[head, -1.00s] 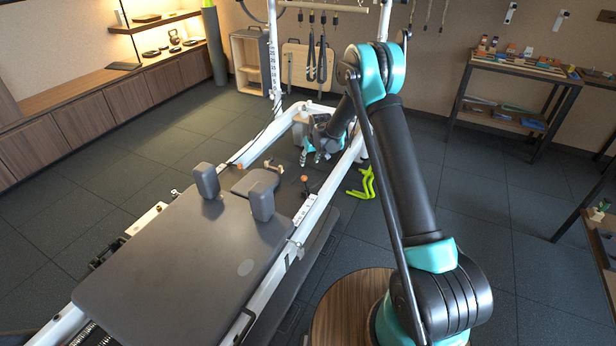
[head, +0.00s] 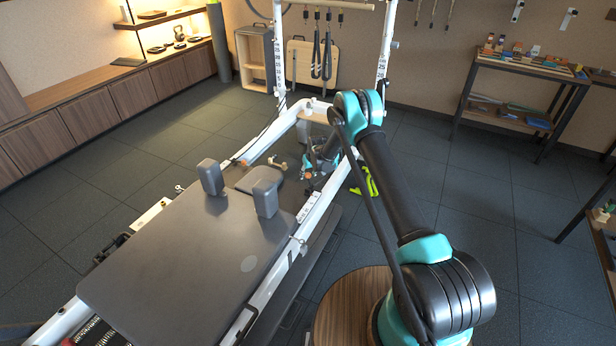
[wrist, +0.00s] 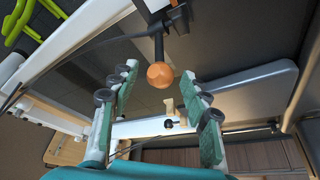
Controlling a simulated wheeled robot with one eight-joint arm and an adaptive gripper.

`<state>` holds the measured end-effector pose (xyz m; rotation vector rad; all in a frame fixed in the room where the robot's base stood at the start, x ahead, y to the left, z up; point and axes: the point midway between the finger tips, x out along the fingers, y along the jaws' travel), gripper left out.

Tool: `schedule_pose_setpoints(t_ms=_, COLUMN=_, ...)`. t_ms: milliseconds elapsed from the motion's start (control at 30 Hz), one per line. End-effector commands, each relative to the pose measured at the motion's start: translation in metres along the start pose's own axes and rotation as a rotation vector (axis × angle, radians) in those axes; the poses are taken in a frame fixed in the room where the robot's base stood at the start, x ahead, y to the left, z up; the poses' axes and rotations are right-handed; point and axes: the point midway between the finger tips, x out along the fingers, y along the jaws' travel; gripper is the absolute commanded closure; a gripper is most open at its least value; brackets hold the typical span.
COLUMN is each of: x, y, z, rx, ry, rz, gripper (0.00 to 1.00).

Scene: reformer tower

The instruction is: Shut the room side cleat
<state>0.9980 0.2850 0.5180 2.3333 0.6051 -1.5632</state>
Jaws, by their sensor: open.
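A cleat lever (wrist: 158,44) with a black stem and an orange ball knob (wrist: 159,75) shows in the wrist view, fixed near the white frame rail. My gripper (wrist: 158,88) is open, its green-padded fingers on either side of the line to the knob. I see no clear contact with the knob. In the head view my gripper (head: 311,180) is low inside the reformer frame, beside the right rail, and partly hides this cleat. A second orange knob (head: 243,162) sits by the left rail. I cannot tell from the pictures alone which cleat is the room side one.
The reformer carriage (head: 190,260) with two upright shoulder blocks (head: 265,198) lies in front of my gripper. The white right rail (head: 325,200) runs close beside my wrist. A lime-green object (head: 366,182) is on the floor to the right. Open floor lies right of the frame.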

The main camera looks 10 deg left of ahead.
Motion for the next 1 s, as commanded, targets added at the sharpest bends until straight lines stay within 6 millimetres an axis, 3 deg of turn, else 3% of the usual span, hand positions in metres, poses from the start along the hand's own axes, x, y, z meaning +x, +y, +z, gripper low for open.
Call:
schedule_pose_setpoints(t_ms=200, x=0.016, y=0.0, z=0.0, rx=0.0, ry=0.0, rz=0.0, gripper=0.53)
schedule_pose_setpoints(t_ms=533, x=0.017, y=0.0, z=0.0, rx=0.0, ry=0.0, rz=0.0, gripper=0.53)
schedule_pose_setpoints(t_ms=900, x=0.017, y=0.0, z=0.0, rx=0.0, ry=0.0, rz=0.0, gripper=0.99)
schedule_pose_setpoints(t_ms=1000, x=0.017, y=0.0, z=0.0, rx=0.0, ry=0.0, rz=0.0, gripper=1.0)
